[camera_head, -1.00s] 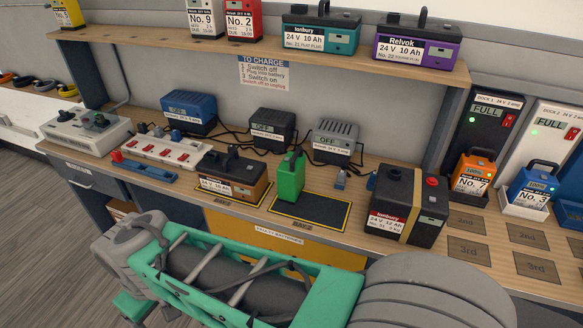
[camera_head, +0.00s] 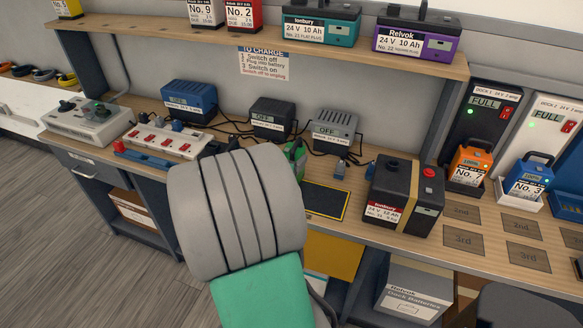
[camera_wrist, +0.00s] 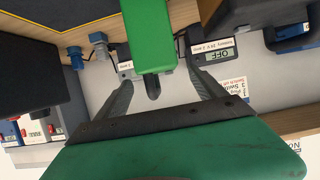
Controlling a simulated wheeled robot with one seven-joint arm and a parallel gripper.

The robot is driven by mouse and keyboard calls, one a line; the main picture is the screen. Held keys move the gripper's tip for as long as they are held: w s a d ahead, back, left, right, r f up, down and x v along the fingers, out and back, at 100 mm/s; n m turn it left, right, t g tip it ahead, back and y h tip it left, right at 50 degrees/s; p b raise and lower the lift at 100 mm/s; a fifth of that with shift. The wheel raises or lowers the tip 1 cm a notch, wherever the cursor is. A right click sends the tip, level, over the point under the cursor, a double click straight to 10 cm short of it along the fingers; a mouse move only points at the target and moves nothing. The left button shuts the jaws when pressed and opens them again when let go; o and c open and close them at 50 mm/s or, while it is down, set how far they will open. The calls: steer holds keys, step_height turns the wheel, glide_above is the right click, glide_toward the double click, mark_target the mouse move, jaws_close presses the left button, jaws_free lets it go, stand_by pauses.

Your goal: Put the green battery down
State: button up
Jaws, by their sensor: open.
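The green battery (camera_head: 297,158) stands on the bench at the back left of a black mat with a yellow border (camera_head: 325,200). In the head view my arm hides most of it. In the wrist view the green battery (camera_wrist: 148,35) is at top centre, with a grey part at its near end. My gripper (camera_wrist: 158,74) is open, with one finger on each side in the picture and gaps between the fingers and the battery. I cannot tell whether either finger touches it. My gripper is hidden in the head view.
A black battery with a tan band (camera_head: 401,200) stands right of the mat. Chargers reading OFF (camera_head: 335,131) line the back, with cables. A shelf with batteries (camera_head: 270,42) hangs above. Most of the mat is bare.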

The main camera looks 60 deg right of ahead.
steer(key=p+x, duration=0.1)
steer(key=x, duration=0.4)
steer(key=shift+f, duration=0.15)
steer(key=shift+c, duration=0.4)
jaws_close()
steer(key=shift+d+r, duration=0.1)
steer(key=shift+r, duration=0.15)
